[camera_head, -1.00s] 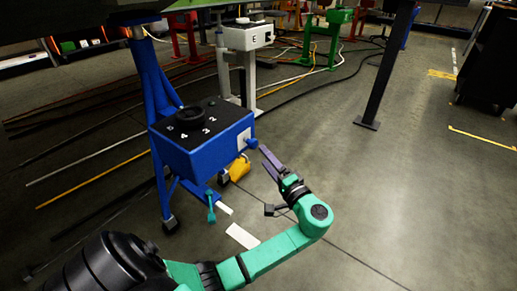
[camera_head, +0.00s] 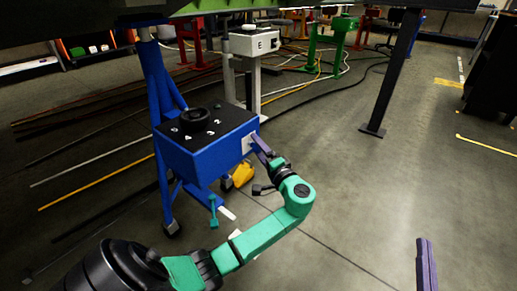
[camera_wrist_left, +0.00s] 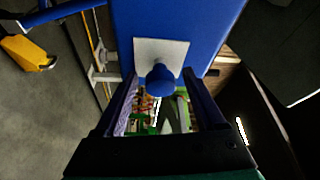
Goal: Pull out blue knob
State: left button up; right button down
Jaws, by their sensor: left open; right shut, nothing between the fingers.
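The blue knob (camera_wrist_left: 160,78) sticks out from a pale square plate (camera_wrist_left: 162,52) on the side of the blue box (camera_head: 205,158). In the head view my left gripper hides the knob. My left gripper (camera_head: 262,147) is at the plate. In the left wrist view its open fingers (camera_wrist_left: 161,76) lie either side of the knob, with gaps on both sides and no visible contact. My right gripper (camera_head: 426,262) shows only as a purple finger at the lower right, shut and empty, far from the box.
The box stands on a blue stand (camera_head: 158,110), with a black dial (camera_head: 195,115) and white numbers on top. A yellow item (camera_head: 243,174) and a teal handle (camera_head: 213,208) hang below. A dark post (camera_head: 390,85) stands right; the floor between is clear.

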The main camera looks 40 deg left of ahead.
pick_arm(q)
grip_shut()
dwell(1.4)
